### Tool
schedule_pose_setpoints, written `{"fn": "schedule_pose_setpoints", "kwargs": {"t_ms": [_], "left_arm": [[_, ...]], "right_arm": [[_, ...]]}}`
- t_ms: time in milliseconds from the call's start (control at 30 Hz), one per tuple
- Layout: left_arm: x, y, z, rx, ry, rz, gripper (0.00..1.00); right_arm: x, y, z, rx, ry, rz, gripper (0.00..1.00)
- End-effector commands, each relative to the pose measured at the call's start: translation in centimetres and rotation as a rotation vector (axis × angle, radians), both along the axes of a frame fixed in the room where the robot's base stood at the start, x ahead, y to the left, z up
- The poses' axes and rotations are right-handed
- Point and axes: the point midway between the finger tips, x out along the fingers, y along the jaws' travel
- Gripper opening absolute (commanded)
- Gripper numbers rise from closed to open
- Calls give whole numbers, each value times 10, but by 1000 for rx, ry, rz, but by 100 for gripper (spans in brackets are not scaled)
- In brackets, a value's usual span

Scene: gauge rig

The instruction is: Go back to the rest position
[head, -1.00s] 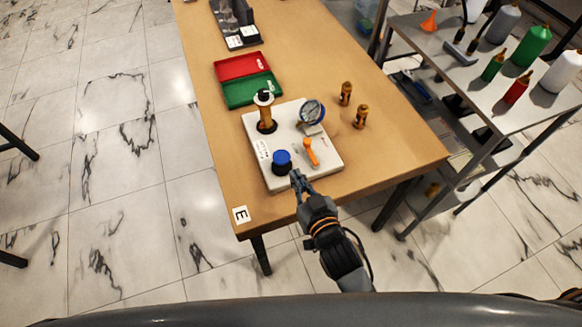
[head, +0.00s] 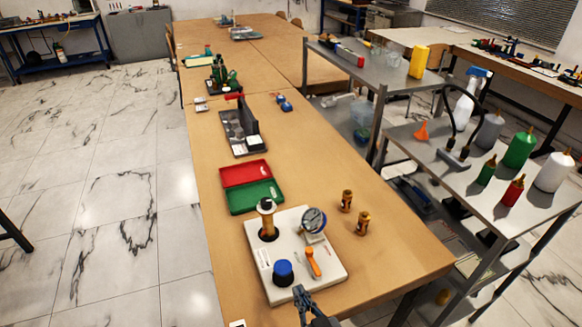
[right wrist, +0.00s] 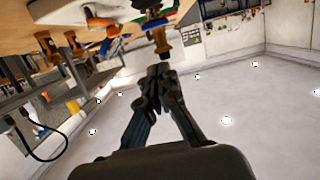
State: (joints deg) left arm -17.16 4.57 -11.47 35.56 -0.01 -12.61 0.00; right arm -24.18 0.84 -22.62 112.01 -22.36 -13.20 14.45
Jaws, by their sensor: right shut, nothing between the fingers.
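My right gripper (head: 301,294) is at the bottom of the head view, at the near edge of the white gauge rig (head: 322,283). In the right wrist view its fingers (right wrist: 160,72) come together at the tips with nothing between them. The rig carries a blue knob (head: 283,271), an orange lever (head: 313,262), a round gauge (head: 313,220) and an amber cylinder with a dark and white top (head: 267,222). Whether the gripper touches the rig cannot be told. My left gripper is not in view.
The rig stands on a long wooden table (head: 215,225). Behind it lies an open red and green case (head: 250,186). Two brass fittings (head: 347,201) stand to its right. A grey metal cart (head: 430,160) with several bottles is at the right. Floor at the left is clear.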

Motion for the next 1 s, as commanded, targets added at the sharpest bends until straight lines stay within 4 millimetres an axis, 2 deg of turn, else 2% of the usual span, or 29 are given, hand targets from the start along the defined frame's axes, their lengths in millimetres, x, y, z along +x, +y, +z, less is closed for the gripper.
{"fn": "schedule_pose_setpoints", "kwargs": {"t_ms": [133,267,400,500,700,1000], "left_arm": [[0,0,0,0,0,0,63],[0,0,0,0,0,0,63],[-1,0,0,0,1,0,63],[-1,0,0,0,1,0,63],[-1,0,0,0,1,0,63],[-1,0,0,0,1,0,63]], "right_arm": [[-1,-9,-3,-13,29,-19,0],[-9,-43,-15,-59,163,-86,0],[-39,-92,-31,-128,401,-163,0],[-65,-116,-37,-166,549,-184,0],[-109,-142,-39,-216,751,-187,0],[-167,-163,-30,-270,971,-156,0]]}}
